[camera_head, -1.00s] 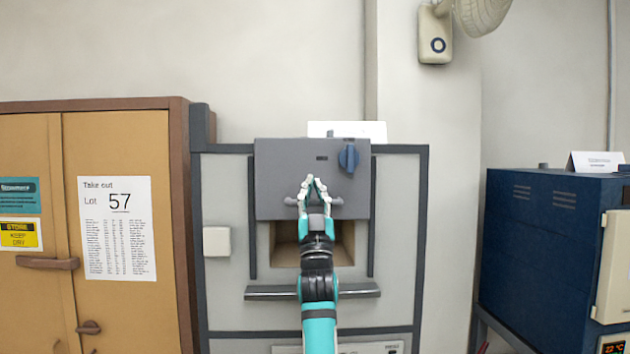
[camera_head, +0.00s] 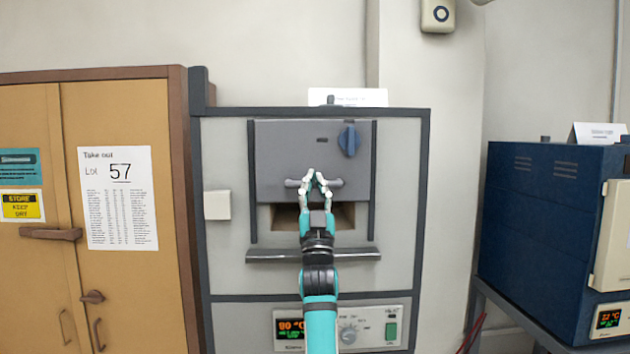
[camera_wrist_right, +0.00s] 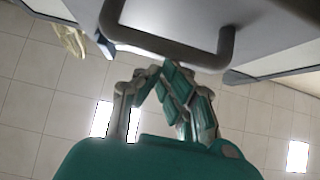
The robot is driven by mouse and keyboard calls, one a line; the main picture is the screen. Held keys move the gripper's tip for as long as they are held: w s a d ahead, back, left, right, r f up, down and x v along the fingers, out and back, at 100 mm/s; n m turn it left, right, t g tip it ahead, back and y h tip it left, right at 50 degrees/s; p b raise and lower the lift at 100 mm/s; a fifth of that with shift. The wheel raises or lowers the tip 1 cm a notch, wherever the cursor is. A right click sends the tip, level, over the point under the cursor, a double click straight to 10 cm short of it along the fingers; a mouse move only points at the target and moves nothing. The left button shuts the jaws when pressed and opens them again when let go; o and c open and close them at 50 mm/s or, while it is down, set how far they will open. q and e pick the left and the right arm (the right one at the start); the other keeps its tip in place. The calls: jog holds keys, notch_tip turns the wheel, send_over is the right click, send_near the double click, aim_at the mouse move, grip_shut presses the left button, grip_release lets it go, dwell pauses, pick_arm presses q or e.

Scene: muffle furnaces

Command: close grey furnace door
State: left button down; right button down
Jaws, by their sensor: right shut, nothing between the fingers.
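The grey furnace (camera_head: 225,270) stands in the middle of the head view. Its dark grey sliding door (camera_head: 280,150) is part-way down its side rails, with an open gap (camera_head: 290,218) showing the chamber below it. The door's bar handle (camera_head: 335,183) runs across its lower part and also shows in the right wrist view (camera_wrist_right: 170,45). My right gripper (camera_head: 314,174) is shut and empty, its fingertips at the handle. In the right wrist view the fingertips (camera_wrist_right: 160,70) are close by the bar; I cannot tell whether they touch it. My left gripper is not in view.
A sill (camera_head: 270,256) juts out below the opening. A control panel (camera_head: 370,332) with a display is beneath. A tan cabinet (camera_head: 120,270) stands close on the left. A blue furnace (camera_head: 545,220) stands on the right, with a gap between.

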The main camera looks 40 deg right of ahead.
notch_tip(320, 180, down, 12)
jog(key=b, duration=0.6)
jog(key=shift+w+r+b, duration=0.2)
jog(key=shift+b, duration=0.2)
jog(key=shift+r, duration=0.1)
